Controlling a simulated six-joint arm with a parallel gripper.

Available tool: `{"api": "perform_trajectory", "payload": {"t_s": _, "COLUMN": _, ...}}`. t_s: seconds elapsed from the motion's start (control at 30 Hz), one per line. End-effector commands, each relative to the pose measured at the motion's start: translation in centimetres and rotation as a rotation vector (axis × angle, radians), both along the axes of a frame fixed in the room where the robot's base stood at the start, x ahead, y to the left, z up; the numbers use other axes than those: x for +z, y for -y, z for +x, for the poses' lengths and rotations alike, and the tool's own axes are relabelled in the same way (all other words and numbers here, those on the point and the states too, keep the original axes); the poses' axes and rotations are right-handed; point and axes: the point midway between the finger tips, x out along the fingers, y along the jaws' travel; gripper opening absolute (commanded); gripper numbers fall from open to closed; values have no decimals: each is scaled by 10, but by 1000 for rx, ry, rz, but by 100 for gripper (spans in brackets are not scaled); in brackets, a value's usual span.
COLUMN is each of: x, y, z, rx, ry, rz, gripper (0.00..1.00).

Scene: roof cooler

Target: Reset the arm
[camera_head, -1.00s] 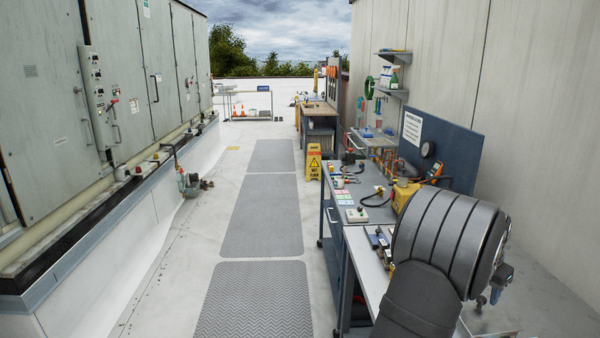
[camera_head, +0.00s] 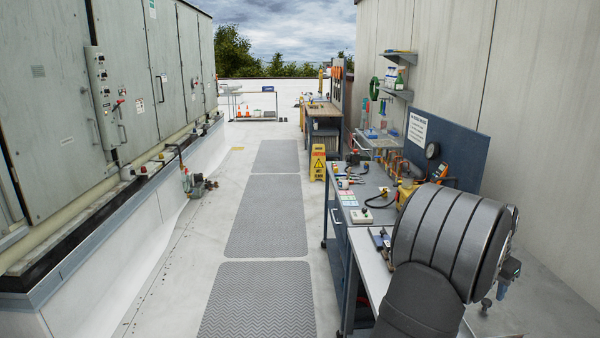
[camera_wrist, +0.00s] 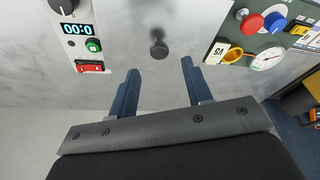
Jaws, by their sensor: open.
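My gripper (camera_wrist: 160,66) is open in the wrist view, with its two blue fingers apart and nothing between them. Beyond the fingers, a dark round knob (camera_wrist: 158,49) stands on a pale grey surface; it looks apart from both fingers. In the head view my own grey arm fills the lower right, over the near bench, and the gripper's fingers cannot be made out there.
A white panel (camera_wrist: 84,12) with a display, green button and red switch is at upper left in the wrist view. A green panel (camera_wrist: 241,65) with valves and a gauge is at right. The workbench (camera_head: 365,240) runs along the right; the matted walkway (camera_head: 265,215) is clear.

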Motion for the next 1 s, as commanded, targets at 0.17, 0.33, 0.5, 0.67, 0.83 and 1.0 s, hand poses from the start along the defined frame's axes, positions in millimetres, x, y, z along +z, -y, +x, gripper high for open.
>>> {"api": "perform_trajectory", "payload": {"t_s": 0.17, "x": 37, "y": -9, "z": -4, "rx": 1, "ry": 3, "rz": -3, "gripper": 45}}
{"api": "perform_trajectory", "payload": {"t_s": 0.33, "x": 69, "y": -18, "z": -7, "rx": 0, "ry": 2, "rz": -2, "gripper": 45}}
{"api": "perform_trajectory", "payload": {"t_s": 0.5, "x": 62, "y": -17, "z": -8, "rx": -1, "ry": -4, "rz": 4, "gripper": 45}}
{"api": "perform_trajectory", "payload": {"t_s": 0.67, "x": 31, "y": -9, "z": -4, "rx": 0, "ry": -2, "rz": 2, "gripper": 45}}
{"api": "perform_trajectory", "payload": {"t_s": 0.83, "x": -2, "y": 0, "z": -1, "rx": 0, "ry": -2, "rz": 2, "gripper": 45}}
{"api": "perform_trajectory", "payload": {"t_s": 1.0, "x": -35, "y": 8, "z": 3, "rx": -1, "ry": -2, "rz": 2, "gripper": 45}}
